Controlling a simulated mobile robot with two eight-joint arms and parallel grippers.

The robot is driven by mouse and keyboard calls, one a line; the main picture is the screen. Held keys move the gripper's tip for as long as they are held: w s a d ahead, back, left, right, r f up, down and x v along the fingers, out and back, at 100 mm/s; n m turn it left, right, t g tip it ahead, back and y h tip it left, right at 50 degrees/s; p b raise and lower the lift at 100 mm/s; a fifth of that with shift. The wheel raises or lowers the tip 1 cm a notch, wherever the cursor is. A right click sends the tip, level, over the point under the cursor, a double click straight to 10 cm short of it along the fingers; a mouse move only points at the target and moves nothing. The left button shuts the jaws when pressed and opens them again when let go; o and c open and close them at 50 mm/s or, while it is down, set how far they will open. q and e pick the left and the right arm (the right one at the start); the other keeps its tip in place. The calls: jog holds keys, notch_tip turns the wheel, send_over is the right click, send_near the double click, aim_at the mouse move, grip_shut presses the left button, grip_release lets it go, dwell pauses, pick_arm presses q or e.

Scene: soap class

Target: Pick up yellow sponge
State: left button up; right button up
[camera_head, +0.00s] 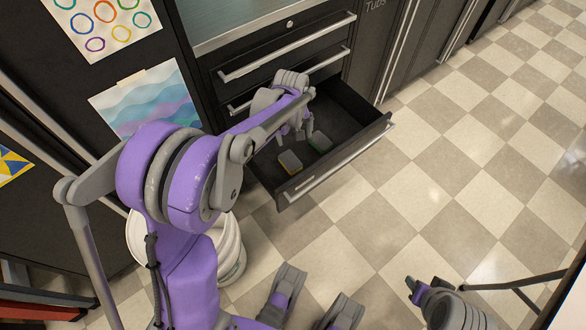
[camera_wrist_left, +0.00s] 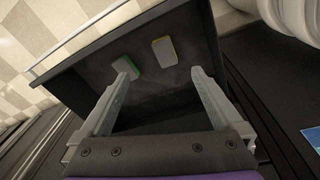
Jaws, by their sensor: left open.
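The yellow sponge (camera_head: 290,162), grey on its upper face with a yellow edge, lies in the open dark drawer. It also shows in the left wrist view (camera_wrist_left: 164,50). A green-edged sponge (camera_head: 319,142) lies beside it, apart from it; in the left wrist view this green sponge (camera_wrist_left: 126,66) is left of the yellow one. My left gripper (camera_head: 295,130) reaches over the drawer from the cabinet side. In the wrist view the left gripper (camera_wrist_left: 161,75) is open and empty, its fingers pointing toward the sponges, with the yellow one roughly between their directions.
The open drawer (camera_head: 340,168) has a front wall and a long handle. Closed drawers (camera_head: 286,52) are above it under a metal countertop (camera_head: 235,20).

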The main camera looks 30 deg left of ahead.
aim_at(290, 160)
pick_arm(q)
jog(key=w+a+f+n+b, duration=0.1)
jog(key=w+f+b, duration=0.1)
jog(key=f, duration=0.7)
jog(key=w+a+f+n+g+b, duration=0.1)
jog(key=w+a+f+b, duration=0.1)
jog(key=f, duration=0.8)
jog(key=w+a+f+n+b, duration=0.1)
jog(key=f+b, duration=0.3)
jog(key=f, duration=0.5)
jog(key=shift+w+a+f, duration=0.15)
jog(key=shift+w+a, duration=0.5)
jog(key=shift+w, duration=0.05)
jog(key=c, duration=1.2)
jog(key=shift+n, duration=0.3)
notch_tip(290, 160, up, 10)
jog(key=p, duration=0.2)
jog(key=shift+p, duration=0.3)
jog(key=shift+c, duration=0.2)
pick_arm(e)
notch_tip(290, 160, down, 8)
jog(key=w, duration=0.1)
